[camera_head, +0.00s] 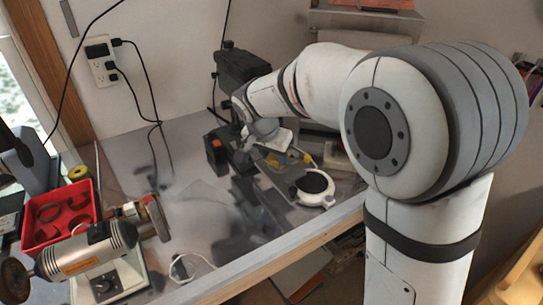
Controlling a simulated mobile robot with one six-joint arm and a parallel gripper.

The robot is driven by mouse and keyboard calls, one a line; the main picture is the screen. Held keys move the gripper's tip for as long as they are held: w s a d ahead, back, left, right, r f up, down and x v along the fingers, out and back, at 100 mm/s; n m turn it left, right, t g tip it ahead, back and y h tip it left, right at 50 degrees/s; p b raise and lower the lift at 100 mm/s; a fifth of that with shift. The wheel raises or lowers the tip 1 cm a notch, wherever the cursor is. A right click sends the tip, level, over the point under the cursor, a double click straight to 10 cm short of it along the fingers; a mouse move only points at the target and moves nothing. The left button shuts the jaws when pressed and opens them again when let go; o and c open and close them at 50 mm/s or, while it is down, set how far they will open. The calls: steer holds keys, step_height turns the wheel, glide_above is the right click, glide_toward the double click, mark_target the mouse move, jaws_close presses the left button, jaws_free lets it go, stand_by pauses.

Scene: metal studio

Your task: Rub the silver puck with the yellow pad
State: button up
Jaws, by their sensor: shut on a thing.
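My gripper (262,154) is at the end of my arm, low over the back middle of the grey workbench. It is small in view and partly hidden by my own wrist.
A round white device with a black top (315,185) stands near the bench's front edge, right of my gripper. A black-and-orange box (216,150) stands to the left. A red tray (62,214) and a bench grinder (88,255) are at far left. The middle-left bench (190,205) is clear.

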steer(key=shift+s+d, duration=0.3)
steer(key=shift+d, duration=0.25)
steer(key=shift+w+a, duration=0.4)
steer(key=shift+a, duration=0.4)
steer(key=shift+s+d+b, duration=0.4)
steer(key=shift+d+b, duration=0.3)
steer(key=shift+d, duration=0.1)
steer(key=shift+w+a, duration=0.4)
steer(key=shift+a, duration=0.4)
steer(key=shift+s+d+f+b, duration=0.1)
steer(key=shift+s+d+b, duration=0.3)
steer(key=shift+d, duration=0.35)
steer(key=shift+w+a, duration=0.4)
steer(key=shift+a, duration=0.35)
steer(key=shift+s+d+b, duration=0.4)
steer(key=shift+d, duration=0.4)
steer(key=shift+w+a, duration=0.4)
steer(key=shift+a, duration=0.4)
steer(key=shift+s+d+b, duration=0.3)
steer(key=shift+s+d, duration=0.1)
steer(key=shift+d, duration=0.4)
steer(key=shift+w+a, duration=0.4)
steer(key=shift+a, duration=0.4)
steer(key=shift+s+d+b, duration=0.4)
steer(key=shift+d, duration=0.4)
steer(key=shift+w+a, duration=0.4)
steer(key=shift+a, duration=0.45)
